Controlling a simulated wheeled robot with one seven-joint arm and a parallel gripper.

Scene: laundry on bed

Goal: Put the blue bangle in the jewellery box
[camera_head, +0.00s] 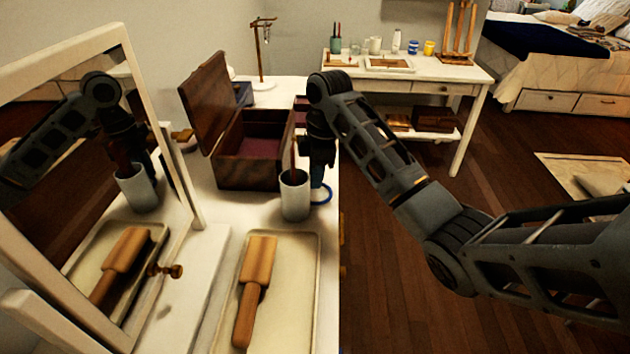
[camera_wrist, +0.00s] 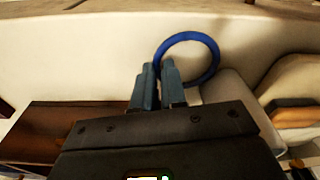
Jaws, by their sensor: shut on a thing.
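The blue bangle (camera_head: 329,194) is at the right edge of the white dressing table in the head view. It also shows in the wrist view (camera_wrist: 214,55) as a full ring. My gripper (camera_head: 319,178) points down over it, and in the wrist view its fingers (camera_wrist: 157,72) are shut on one side of the ring. I cannot tell whether the bangle touches the tabletop. The jewellery box (camera_head: 247,175) is dark wood with a reddish lining. Its lid (camera_head: 206,103) stands open at the left. The box is left of and behind my gripper.
A white cup (camera_head: 294,196) with sticks in it stands close in front of my gripper. A tray (camera_head: 291,300) holds a wooden brush (camera_head: 256,280). A mirror (camera_head: 190,185) stands at the left. A jewellery stand (camera_head: 262,55) is behind the box.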

